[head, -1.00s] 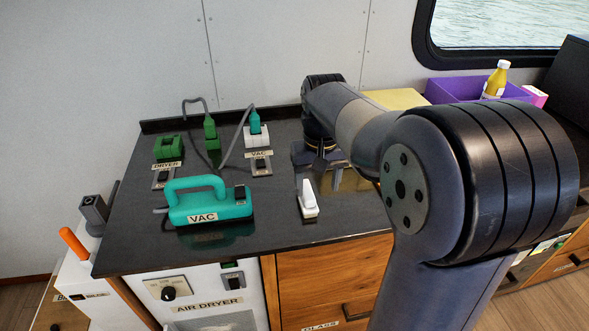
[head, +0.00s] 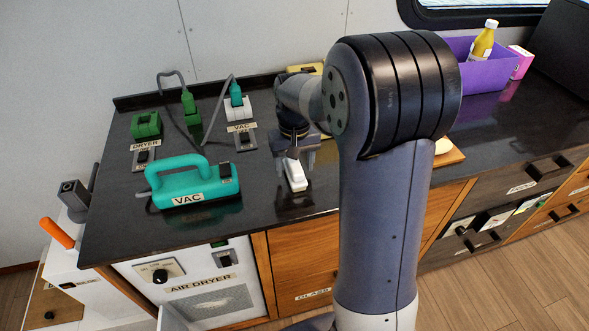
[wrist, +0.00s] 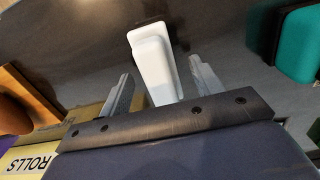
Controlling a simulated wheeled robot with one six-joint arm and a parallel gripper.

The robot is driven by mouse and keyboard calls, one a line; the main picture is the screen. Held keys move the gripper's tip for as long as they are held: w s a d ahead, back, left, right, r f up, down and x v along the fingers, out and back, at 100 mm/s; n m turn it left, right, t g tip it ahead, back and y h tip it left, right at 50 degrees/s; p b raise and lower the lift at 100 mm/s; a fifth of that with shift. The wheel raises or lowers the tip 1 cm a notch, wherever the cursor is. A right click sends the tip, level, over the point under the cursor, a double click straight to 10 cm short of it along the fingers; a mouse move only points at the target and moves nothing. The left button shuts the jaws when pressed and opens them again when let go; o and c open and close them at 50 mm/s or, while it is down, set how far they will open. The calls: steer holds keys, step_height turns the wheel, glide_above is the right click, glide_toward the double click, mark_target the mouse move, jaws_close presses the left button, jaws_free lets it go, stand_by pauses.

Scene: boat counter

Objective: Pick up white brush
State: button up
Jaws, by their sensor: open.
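The white brush (head: 296,178) lies on the dark counter near its front edge, to the right of the teal vacuum. My gripper (head: 294,160) is open above its far end, pointing down. In the wrist view the brush (wrist: 152,62) runs between the two spread fingers of my gripper (wrist: 162,82) and out past their tips. A gap shows on each side of it, so neither finger appears to touch it. Its near end is hidden behind the gripper's palm bar.
A teal vacuum (head: 195,184) marked VAC stands to the left on the dark counter (head: 262,190). Green and teal plugs with grey cords are behind it. A purple bin (head: 485,75) with a yellow bottle (head: 484,40) stands at the back right.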

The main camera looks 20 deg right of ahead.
mark_target(295, 163)
steer(key=shift+f, duration=0.75)
steer(key=shift+c, duration=0.3)
steer(key=c, duration=1)
step_height(295, 163, up, 10)
steer(key=shift+r, duration=0.1)
steer(key=o, duration=0.4)
steer(key=c, duration=0.3)
